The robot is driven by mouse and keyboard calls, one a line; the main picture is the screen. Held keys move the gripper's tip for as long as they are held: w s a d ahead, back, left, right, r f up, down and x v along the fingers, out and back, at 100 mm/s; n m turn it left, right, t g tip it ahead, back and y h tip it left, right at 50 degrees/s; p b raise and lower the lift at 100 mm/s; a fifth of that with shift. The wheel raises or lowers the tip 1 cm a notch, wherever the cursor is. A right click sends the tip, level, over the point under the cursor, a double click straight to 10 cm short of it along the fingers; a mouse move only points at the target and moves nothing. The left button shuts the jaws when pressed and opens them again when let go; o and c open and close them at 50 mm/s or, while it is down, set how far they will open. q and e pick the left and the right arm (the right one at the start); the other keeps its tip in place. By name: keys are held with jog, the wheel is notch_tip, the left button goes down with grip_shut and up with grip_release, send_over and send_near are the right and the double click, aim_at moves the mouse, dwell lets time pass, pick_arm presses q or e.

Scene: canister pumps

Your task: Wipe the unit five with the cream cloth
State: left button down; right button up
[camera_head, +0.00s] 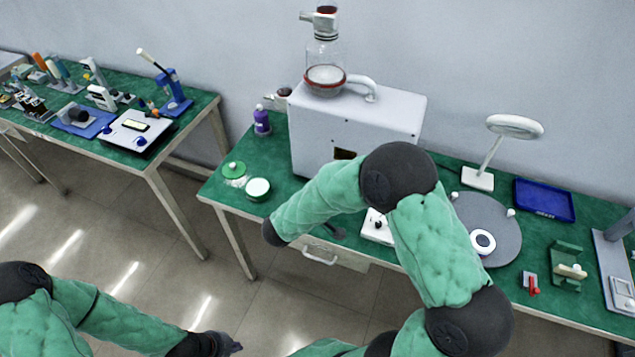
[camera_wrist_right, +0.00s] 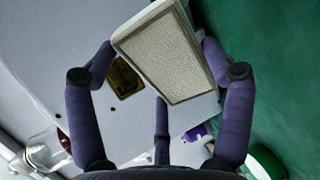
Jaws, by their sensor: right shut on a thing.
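A large white box unit (camera_head: 360,115) stands on the right green-topped table with a glass vessel on top and a dark plate with yellow on its front. No number is readable, so I cannot tell if it is unit five. In the right wrist view, my right gripper (camera_wrist_right: 160,55) is shut on a cream pad (camera_wrist_right: 165,55) with a woven face and white edges, probably the cream cloth. The white unit (camera_wrist_right: 55,60) is behind it; contact is unclear.
A second table (camera_head: 185,130) with equipment stands left, across open floor.

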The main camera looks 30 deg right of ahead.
aim_at(331, 149)
jog(key=w+a+r+n+t+h+b, duration=0.1)
jog(key=w+a+r+n+t+b, duration=0.15)
jog(key=w+r+n+t, duration=0.35)
jog(key=shift+w+d+f+m+t+p, duration=0.15)
jog(key=shift+w+d+m, duration=0.2)
jog(key=shift+d, duration=0.25)
jog(key=shift+w+d+f+m+t+p, duration=0.1)
jog(key=shift+w+d+m, duration=0.25)
jog(key=shift+d, duration=0.2)
jog(key=shift+w+d+f+m+t+p, duration=0.15)
jog(key=shift+w+d+m, duration=0.2)
jog(key=shift+d, duration=0.25)
jog(key=shift+b+x, duration=0.6)
jog(key=shift+x, duration=0.3)
